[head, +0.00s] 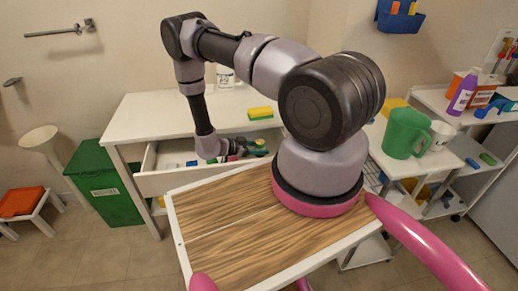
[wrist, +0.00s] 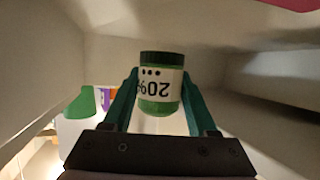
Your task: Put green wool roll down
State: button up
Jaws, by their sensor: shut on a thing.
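The green wool roll (wrist: 160,98) has a dark green end and a white band marked "20%", upside down in the wrist view. My gripper (wrist: 160,80) is shut on it, with one teal finger on each side. In the head view my gripper (head: 238,149) is low over the open drawer (head: 166,182) of the white table. Small green and yellow things show by its fingers there, and I cannot clearly tell the roll among them. Whether the roll touches the drawer floor cannot be told.
A yellow and green sponge (head: 260,113) and a white bottle (head: 225,76) stand on the white table (head: 150,112). A green bin (head: 105,185) is left of it. A green jug (head: 405,132) and a white mug (head: 440,135) are on the cart at right. Pale drawer walls enclose the wrist view.

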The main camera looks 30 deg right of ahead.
jog(key=shift+f, duration=0.3)
jog(key=shift+f, duration=0.35)
jog(key=o, duration=1.4)
jog(key=shift+c, duration=0.2)
jog(key=shift+r, duration=0.15)
jog(key=v, duration=0.7)
jog(key=shift+a+r, duration=0.25)
jog(key=shift+r, duration=0.3)
